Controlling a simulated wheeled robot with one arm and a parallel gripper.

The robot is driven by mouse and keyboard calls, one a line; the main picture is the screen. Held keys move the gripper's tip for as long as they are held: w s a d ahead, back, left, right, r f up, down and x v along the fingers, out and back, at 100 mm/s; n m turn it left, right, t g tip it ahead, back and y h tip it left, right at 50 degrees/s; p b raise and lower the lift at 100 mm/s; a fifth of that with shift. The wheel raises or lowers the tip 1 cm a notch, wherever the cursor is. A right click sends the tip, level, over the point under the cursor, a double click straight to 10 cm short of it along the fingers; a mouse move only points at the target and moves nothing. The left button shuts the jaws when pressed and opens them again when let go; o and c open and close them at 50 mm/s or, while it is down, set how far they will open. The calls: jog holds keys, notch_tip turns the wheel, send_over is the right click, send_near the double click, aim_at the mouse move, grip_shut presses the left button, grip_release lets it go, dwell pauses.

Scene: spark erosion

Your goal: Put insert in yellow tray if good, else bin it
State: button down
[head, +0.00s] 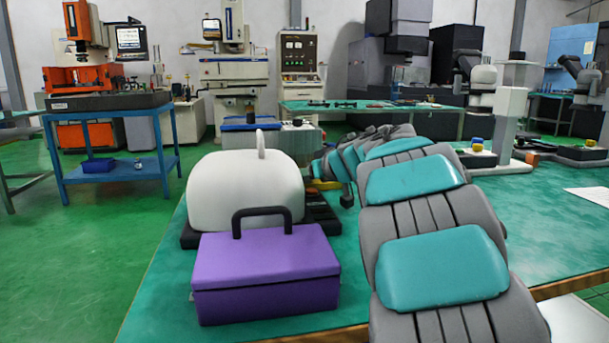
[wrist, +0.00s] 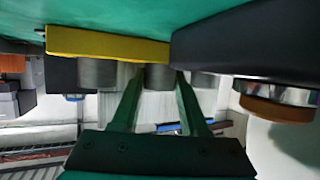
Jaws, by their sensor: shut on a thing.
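In the wrist view, which appears upside down, a yellow tray (wrist: 108,45) borders the green table top. Grey cylinders stand along it, one at the left (wrist: 97,73) and one partly hidden at the right (wrist: 205,82). My gripper (wrist: 159,75) is shut on a grey cylindrical insert (wrist: 158,78), held between its two green fingers right at the tray's edge. I cannot tell whether the insert touches the tray. In the head view, a bit of yellow (head: 324,184) shows beside my arm, which hides the gripper and insert. I cannot make out a bin.
A dark block (wrist: 245,45) with a silver and brown round part (wrist: 276,110) is close to the right of the fingers. In the head view, a purple box (head: 265,275) and a white domed cover (head: 245,190) stand left of my arm.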

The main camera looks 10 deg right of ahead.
jog(key=c, duration=0.7)
grip_release()
jog(key=shift+f, duration=0.15)
jog(key=shift+s+d+r, duration=0.1)
jog(key=shift+s+r, duration=0.15)
jog(key=shift+r, duration=0.1)
jog(key=p+v, duration=0.2)
jog(key=v, duration=0.9)
jog(key=shift+s+d, duration=0.1)
jog(key=shift+s, duration=0.05)
jog(key=shift+r, duration=0.1)
